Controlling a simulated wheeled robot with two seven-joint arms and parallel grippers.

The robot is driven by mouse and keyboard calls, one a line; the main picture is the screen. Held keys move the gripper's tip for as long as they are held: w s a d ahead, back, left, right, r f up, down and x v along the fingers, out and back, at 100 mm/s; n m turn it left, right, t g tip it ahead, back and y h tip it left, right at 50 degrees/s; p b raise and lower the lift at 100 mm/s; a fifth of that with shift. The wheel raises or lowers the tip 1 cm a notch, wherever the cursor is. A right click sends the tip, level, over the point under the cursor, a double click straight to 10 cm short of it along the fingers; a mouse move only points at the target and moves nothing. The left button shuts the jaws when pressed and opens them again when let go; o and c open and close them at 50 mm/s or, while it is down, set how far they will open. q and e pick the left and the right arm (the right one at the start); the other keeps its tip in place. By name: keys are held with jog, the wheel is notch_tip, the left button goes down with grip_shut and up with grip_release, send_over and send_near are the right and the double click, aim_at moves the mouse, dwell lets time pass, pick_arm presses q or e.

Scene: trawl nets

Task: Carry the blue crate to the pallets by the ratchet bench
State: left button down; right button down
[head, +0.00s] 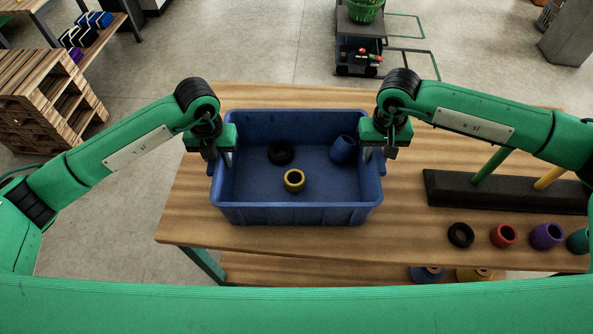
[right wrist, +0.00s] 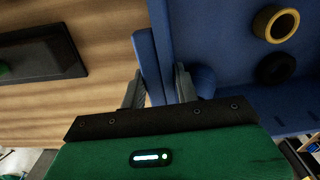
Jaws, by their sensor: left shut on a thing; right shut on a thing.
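The blue crate (head: 298,214) sits on the wooden bench, in the middle of the head view. Inside it lie a black ring (head: 281,152), a yellow ring (head: 294,180) and a blue cup-shaped piece (head: 343,150). My left gripper (head: 222,162) is shut on the crate's left wall. My right gripper (head: 377,157) is shut on its right wall. In the right wrist view the right fingers (right wrist: 160,88) straddle the crate's blue rim. Stacked wooden pallets (head: 45,98) stand on the floor at the far left.
The wooden bench (head: 420,235) carries a black base (head: 500,190) with green and yellow pegs, and a row of pieces including a black ring (head: 461,235) and a red one (head: 503,235). A cart (head: 359,45) with a green basket stands behind. Open floor lies between bench and pallets.

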pick_arm(q)
jog(key=shift+r, duration=0.15)
pick_arm(e)
jog(key=shift+r, duration=0.15)
